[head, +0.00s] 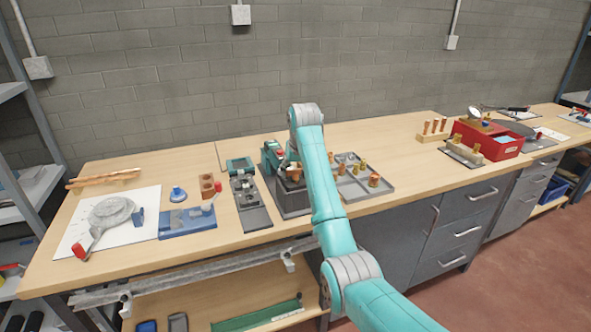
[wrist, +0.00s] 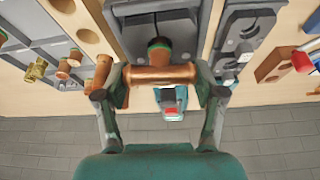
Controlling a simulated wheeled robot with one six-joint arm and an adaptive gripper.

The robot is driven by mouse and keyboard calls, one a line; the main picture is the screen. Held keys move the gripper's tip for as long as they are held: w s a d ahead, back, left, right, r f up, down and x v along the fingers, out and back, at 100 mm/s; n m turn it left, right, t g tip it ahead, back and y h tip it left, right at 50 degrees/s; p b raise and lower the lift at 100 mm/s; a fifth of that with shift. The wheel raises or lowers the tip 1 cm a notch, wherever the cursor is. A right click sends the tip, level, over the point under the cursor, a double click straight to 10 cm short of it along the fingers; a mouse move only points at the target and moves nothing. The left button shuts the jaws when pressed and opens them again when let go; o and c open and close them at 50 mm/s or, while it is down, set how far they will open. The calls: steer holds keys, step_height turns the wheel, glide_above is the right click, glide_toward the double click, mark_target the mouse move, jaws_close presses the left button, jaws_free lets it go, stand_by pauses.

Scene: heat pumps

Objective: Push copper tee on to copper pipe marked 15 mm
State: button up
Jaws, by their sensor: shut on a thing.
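A copper tee (wrist: 160,75) lies crosswise between the two fingers of my gripper (wrist: 160,88) in the wrist view. The gripper is shut on it. A short copper pipe (wrist: 158,56) with a dark band stands at the middle of the tee, by the grey vise (wrist: 160,20). The tee and pipe overlap in this view, so I cannot tell how far one is on the other. No size mark is legible. In the head view my arm partly hides the gripper and the copper parts (head: 295,175) above the grey vise (head: 291,205).
A grey tray (head: 380,193) with copper and brass fittings stands right of the vise. Left of it are a second grey fixture (head: 250,217), a blue fixture (head: 187,221) and a wooden block (head: 207,186). A red box (head: 500,145) stands farther right.

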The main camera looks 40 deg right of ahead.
steer(key=shift+f, duration=0.7)
steer(key=o, duration=1.2)
steer(key=shift+c, duration=0.2)
steer(key=shift+r, duration=0.1)
steer(key=v, duration=0.7)
steer(key=shift+s+r, duration=0.1)
steer(key=shift+r, duration=0.05)
steer(key=shift+s, duration=0.1)
